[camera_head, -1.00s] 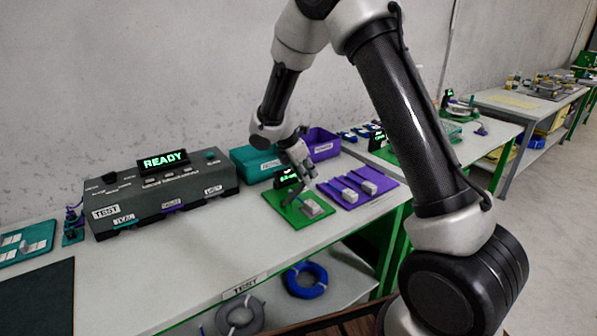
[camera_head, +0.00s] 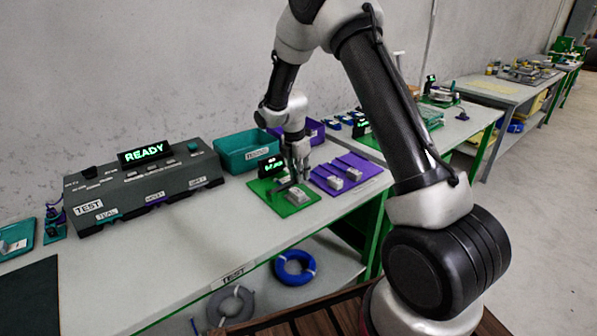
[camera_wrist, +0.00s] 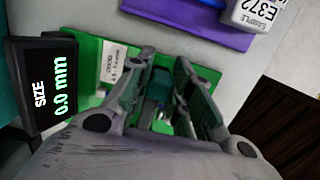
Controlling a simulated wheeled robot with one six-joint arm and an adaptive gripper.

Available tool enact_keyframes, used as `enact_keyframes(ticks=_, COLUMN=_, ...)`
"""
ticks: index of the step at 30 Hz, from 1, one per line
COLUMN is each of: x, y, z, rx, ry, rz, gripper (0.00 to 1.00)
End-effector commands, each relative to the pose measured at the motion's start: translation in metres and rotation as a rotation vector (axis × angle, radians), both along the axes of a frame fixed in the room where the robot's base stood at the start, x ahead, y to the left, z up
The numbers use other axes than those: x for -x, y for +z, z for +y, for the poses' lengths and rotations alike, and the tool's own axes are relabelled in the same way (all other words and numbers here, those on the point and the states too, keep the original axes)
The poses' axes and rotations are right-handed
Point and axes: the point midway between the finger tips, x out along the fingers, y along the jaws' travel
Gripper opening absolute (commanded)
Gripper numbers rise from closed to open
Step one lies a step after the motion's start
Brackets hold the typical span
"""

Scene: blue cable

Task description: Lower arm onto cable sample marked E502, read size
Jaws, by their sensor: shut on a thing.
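My gripper (camera_head: 296,168) is over the green plate of the size gauge (camera_head: 268,205) on the bench. In the wrist view its fingers (camera_wrist: 165,62) close around a small teal piece (camera_wrist: 158,88), which seems to be part of the gauge's arm. The gauge's display (camera_wrist: 48,85) reads "SIZE 0.0 mm". A grey-white block (camera_head: 297,195) lies on the green plate, just below the fingers. A pale label (camera_wrist: 112,62) on the green plate is too small to read. I cannot make out the mark E502, and the fingers hide much of the gauge.
A purple mat (camera_head: 358,172) holds grey-white samples beside the gauge; one is marked E372 (camera_wrist: 258,12). Teal (camera_head: 243,148) and purple bins stand behind. A tester (camera_head: 145,185) showing READY stands left. Coiled cables (camera_head: 294,268) lie on the lower shelf. The bench front is clear.

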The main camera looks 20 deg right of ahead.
Motion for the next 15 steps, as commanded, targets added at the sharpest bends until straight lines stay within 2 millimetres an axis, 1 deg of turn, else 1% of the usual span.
enact_keyframes(ticks=1, x=-0.0019, y=0.0005, z=-0.0024, rx=0.002, ry=0.0, rz=-0.004, gripper=0.0)
enact_keyframes(ticks=12, x=-0.0021, y=0.0006, z=-0.0034, rx=0.003, ry=-0.001, rz=-0.004, gripper=0.0)
enact_keyframes(ticks=13, x=-0.0021, y=0.0006, z=-0.0034, rx=0.003, ry=-0.001, rz=-0.004, gripper=0.26)
enact_keyframes(ticks=15, x=-0.0019, y=0.0005, z=-0.0031, rx=0.002, ry=-0.001, rz=-0.004, gripper=0.39)
